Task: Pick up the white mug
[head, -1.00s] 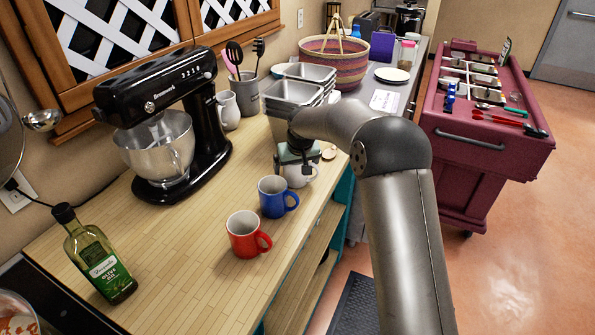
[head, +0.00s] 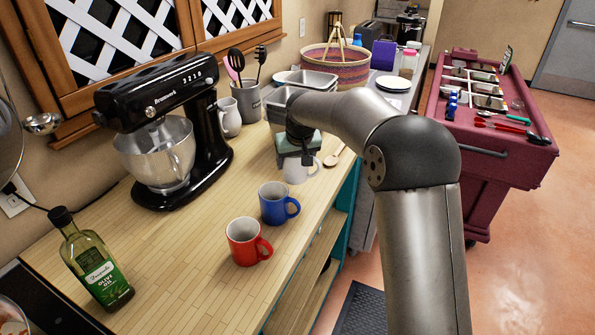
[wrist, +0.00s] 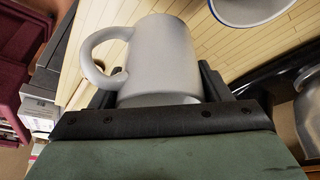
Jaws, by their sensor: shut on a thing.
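The white mug (head: 296,170) is at the far end of the row of mugs on the wooden counter, partly hidden by my gripper in the head view. My gripper (head: 297,160) is shut on it from above. In the wrist view the white mug (wrist: 162,58) sits between the two dark fingers (wrist: 160,88), its handle pointing left. In the head view I cannot tell clearly whether its base is off the counter.
A blue mug (head: 275,204) and a red mug (head: 244,243) stand nearer on the counter (head: 190,255). A black stand mixer (head: 205,130) is to the left, and metal pans (head: 290,95) are behind. A wooden spoon (head: 336,155) lies right of the gripper.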

